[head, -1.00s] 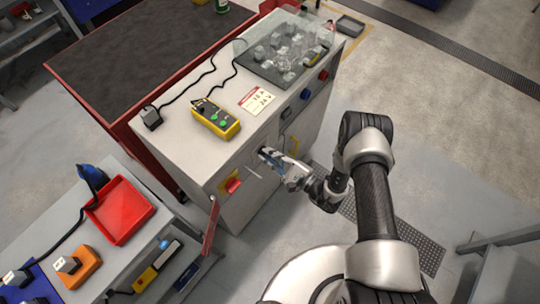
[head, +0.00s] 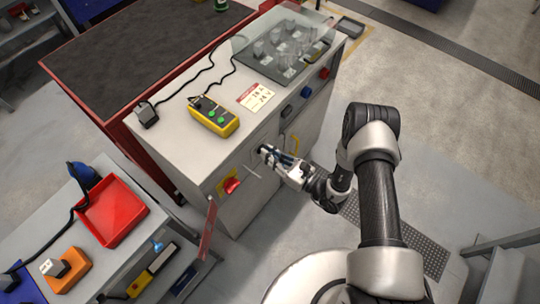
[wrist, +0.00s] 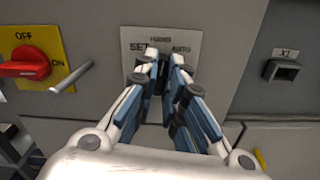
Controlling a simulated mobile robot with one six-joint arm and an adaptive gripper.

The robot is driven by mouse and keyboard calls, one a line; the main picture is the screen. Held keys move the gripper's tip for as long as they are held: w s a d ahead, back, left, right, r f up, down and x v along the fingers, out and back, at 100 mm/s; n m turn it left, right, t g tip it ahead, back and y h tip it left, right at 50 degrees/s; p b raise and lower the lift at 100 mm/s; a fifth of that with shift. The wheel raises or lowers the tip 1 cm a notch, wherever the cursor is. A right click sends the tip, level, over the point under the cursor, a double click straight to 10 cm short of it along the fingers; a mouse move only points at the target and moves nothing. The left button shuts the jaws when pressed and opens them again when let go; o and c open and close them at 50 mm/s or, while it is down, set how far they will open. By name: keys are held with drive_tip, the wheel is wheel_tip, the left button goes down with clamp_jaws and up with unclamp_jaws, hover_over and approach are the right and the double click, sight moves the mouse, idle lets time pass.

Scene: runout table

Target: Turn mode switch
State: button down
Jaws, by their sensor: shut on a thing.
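The mode switch sits on a pale label plate (wrist: 190,42) on the cabinet front, marked SET, HAND and AUTO, in the wrist view. My gripper (wrist: 162,62) is in front of the plate with its fingertips closed together over the switch. The knob itself is hidden by the fingers, so its pointing direction cannot be told. In the head view my gripper (head: 268,152) reaches the front face of the grey cabinet (head: 245,200) from the right.
A red rotary switch (wrist: 25,66) on a yellow OFF/ON plate and a protruding metal handle (wrist: 72,77) are left of my gripper. An X1 socket (wrist: 283,70) is to the right. A yellow tester (head: 213,115) lies on the cabinet top.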

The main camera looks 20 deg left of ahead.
drive_tip(key=m+b, duration=0.1)
drive_tip(key=m, duration=0.6)
drive_tip(key=shift+f, duration=0.1)
drive_tip(key=shift+b, duration=0.3)
idle(0.3)
drive_tip(key=c, duration=1.7)
unclamp_jaws()
drive_tip(key=shift+d, duration=0.1)
drive_tip(key=v, duration=1.1)
drive_tip(key=shift+s+d, duration=0.2)
drive_tip(key=shift+d, duration=0.15)
